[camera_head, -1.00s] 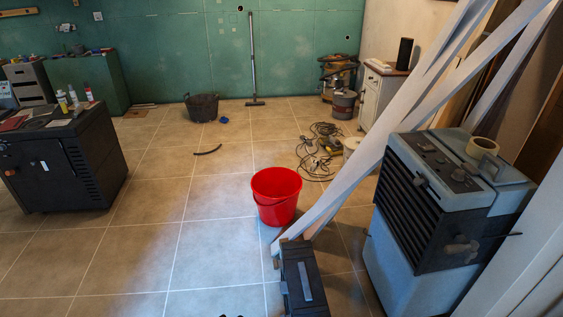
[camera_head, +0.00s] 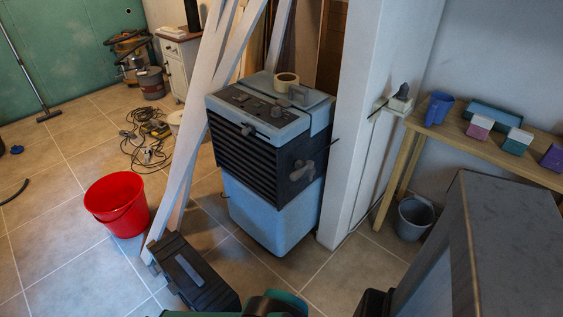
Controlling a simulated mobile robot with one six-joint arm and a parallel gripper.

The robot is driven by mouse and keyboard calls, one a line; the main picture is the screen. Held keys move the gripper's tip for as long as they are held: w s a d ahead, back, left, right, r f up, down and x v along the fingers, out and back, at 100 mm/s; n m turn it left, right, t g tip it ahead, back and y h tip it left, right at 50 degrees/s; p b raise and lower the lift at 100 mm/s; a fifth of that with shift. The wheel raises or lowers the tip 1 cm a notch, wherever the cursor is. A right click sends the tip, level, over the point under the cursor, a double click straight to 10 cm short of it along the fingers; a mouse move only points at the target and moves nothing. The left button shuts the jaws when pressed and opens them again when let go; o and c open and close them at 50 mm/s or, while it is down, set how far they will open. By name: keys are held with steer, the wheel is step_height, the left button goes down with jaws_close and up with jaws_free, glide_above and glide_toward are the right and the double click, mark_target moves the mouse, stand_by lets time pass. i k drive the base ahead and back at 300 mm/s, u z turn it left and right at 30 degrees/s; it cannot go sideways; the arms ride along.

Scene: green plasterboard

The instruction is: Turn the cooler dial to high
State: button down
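The cooler (camera_head: 265,210) stands near the middle of the view, a blue-grey box with a dark louvred front. Its top panel carries small dark controls, among them a round knob (camera_head: 276,112) near the front edge and another control (camera_head: 242,97) to its left. A larger handle (camera_head: 302,170) is on the dark right side. I cannot read any dial marking or setting. A teal and black part at the bottom edge looks like my arm; my gripper's fingers do not show.
White slanted beams (camera_head: 205,100) stand left of the cooler, and a white post (camera_head: 378,120) right of it. A black toolbox (camera_head: 195,275) and a red bucket (camera_head: 118,205) are on the floor at left. A tape roll (camera_head: 286,80) lies on the cooler. A wooden bench (camera_head: 470,145) is at right.

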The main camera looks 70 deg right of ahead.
mark_target(276, 111)
steer(key=u, duration=0.55)
steer(key=k, duration=0.15)
steer(key=z, duration=2.7)
steer(key=k, duration=0.95)
steer(key=u, duration=0.15)
steer(key=i, duration=0.75)
steer(key=z, duration=0.05)
